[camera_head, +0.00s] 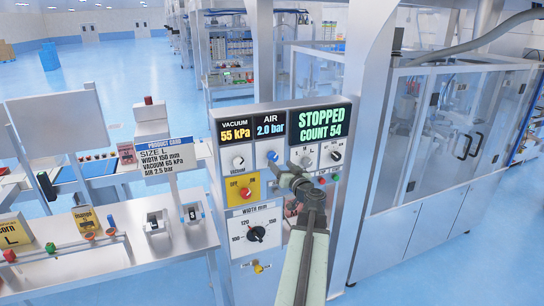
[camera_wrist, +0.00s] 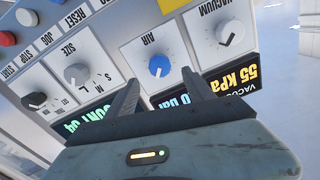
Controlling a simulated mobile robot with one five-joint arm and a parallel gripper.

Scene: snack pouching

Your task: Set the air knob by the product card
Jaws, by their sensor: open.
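The blue air knob (camera_head: 272,156) is on the control panel, under the air display (camera_head: 270,129), which reads 2.0 bar. In the wrist view the air knob (camera_wrist: 159,66) shows upside down, with a white pointer mark. My gripper (camera_head: 283,172) is just in front of the panel by this knob. In the wrist view my gripper's open, empty fingers (camera_wrist: 161,88) point toward the knob, one to each side; no contact shows. The product card (camera_head: 167,160), on a stand to the left, reads size L, width 150 mm, vacuum 65 kPa, air 2.5 bar.
The vacuum knob (camera_head: 238,162) is left of the air knob under a 55 kPa display. A size knob (camera_wrist: 77,74) and another dark knob (camera_wrist: 34,100) are on its other side. The width dial (camera_head: 255,234) is lower. A glass-doored machine (camera_head: 455,140) stands right.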

